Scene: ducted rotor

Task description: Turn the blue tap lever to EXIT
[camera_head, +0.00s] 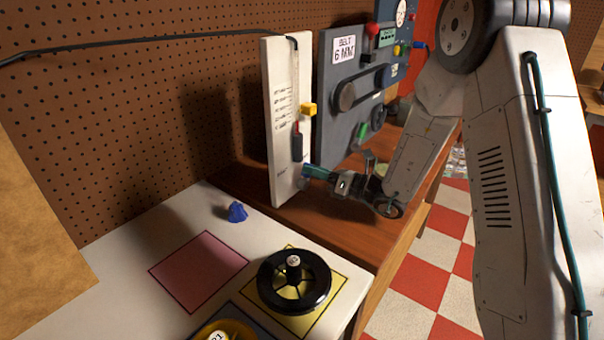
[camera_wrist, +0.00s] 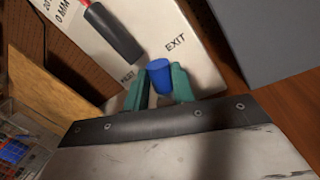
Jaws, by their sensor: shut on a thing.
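The blue tap lever (camera_wrist: 160,76) shows in the wrist view as a short blue cylinder between the two teal fingers of my gripper (camera_wrist: 161,86). The fingers are shut on it. It points at the white panel (camera_wrist: 185,70), between the printed word EXIT (camera_wrist: 176,43) on the right and a second small label (camera_wrist: 128,76) on the left, which I cannot read surely. The tap's base is hidden behind the lever and fingers. In the head view my gripper (camera_head: 312,172) is at the lower right of the white panel (camera_head: 279,130); I cannot make out the lever there.
A grey panel (camera_head: 335,115) with a belt, knobs and switches stands right of the white panel. A yellow block (camera_head: 308,109) and a dark red-topped handle (camera_head: 297,146) are on the white panel. A black handwheel (camera_head: 268,288) and a blue piece (camera_head: 237,212) lie on the white bench.

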